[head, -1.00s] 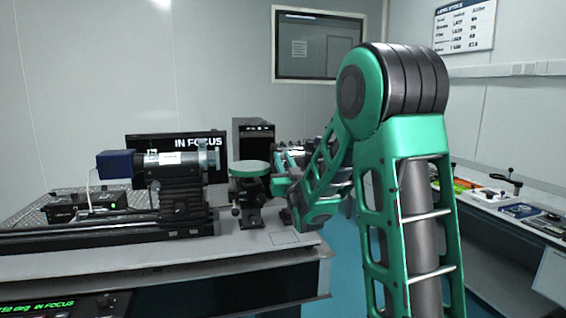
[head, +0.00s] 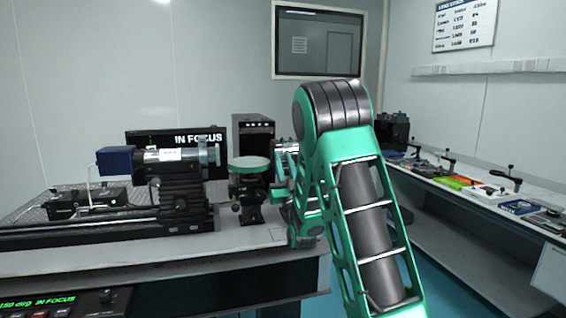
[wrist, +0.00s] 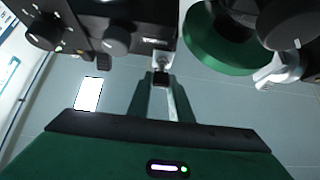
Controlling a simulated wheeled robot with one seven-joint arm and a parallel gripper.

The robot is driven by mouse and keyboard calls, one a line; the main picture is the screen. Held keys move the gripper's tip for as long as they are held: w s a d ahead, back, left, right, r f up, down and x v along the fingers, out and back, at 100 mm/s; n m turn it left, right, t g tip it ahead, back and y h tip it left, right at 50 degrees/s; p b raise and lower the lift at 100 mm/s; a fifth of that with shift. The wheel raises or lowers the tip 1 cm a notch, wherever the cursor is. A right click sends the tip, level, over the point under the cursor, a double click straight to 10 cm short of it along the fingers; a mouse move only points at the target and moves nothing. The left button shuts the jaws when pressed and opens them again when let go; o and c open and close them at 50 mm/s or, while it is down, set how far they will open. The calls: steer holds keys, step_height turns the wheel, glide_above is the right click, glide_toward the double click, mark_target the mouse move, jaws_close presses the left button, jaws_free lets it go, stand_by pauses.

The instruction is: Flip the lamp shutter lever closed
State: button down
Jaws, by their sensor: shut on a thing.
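In the wrist view, a short lever (wrist: 160,78) with a pale stem and dark end sits between the fingers of my gripper (wrist: 161,80). The fingers are shut on it. It lies just below the edge of a black housing (wrist: 120,22) with round knobs, which I take for the lamp unit. In the head view my arm covers most of that spot. The lever cannot be made out there, and the fingertips are hidden too.
A green round disc (head: 249,163) on a black mount stands left of my gripper, and its green rim (wrist: 215,50) is close in the wrist view. A blue-ended optical tube (head: 165,160) stands further left on the table. A side bench (head: 480,190) runs along the right wall.

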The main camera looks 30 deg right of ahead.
steer(key=shift+f+t, duration=0.2)
steer(key=shift+t, duration=0.4)
steer(key=c, duration=1.6)
jaws_free()
steer(key=shift+f, duration=0.1)
